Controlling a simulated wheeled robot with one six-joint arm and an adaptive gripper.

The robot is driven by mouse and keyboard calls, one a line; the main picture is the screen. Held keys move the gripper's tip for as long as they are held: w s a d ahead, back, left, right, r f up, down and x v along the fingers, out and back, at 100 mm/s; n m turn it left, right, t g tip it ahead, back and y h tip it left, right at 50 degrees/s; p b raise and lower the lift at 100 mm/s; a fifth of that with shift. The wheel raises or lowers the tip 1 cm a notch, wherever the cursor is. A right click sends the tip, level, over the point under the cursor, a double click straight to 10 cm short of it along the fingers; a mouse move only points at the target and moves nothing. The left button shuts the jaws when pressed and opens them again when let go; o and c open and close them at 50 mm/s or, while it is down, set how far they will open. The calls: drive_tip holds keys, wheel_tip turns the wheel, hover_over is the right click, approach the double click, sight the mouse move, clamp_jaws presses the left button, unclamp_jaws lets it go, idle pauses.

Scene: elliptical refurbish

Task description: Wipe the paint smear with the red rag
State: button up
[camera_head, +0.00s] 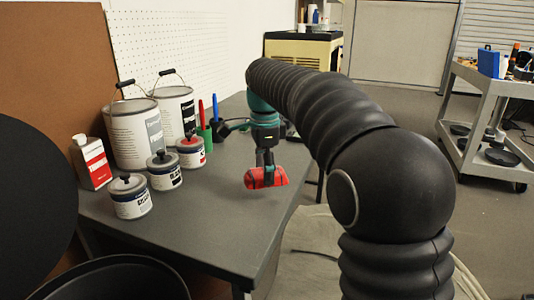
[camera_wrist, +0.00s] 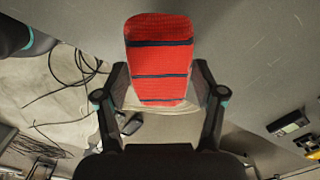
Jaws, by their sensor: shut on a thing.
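The red rag (camera_head: 256,179) is a folded red pad with dark stripes, over the right part of the grey table (camera_head: 190,235). My gripper (camera_head: 266,163) points down and is shut on the rag. In the wrist view the rag (camera_wrist: 159,50) sits between the two fingers of my gripper (camera_wrist: 160,88). I cannot tell whether the rag touches the tabletop or hangs just above it. I can make out no paint smear in either view; the rag or my arm may hide it.
The front tabletop is clear. A grey cart (camera_head: 487,115) stands at the right.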

drive_tip(key=shift+r, duration=1.5)
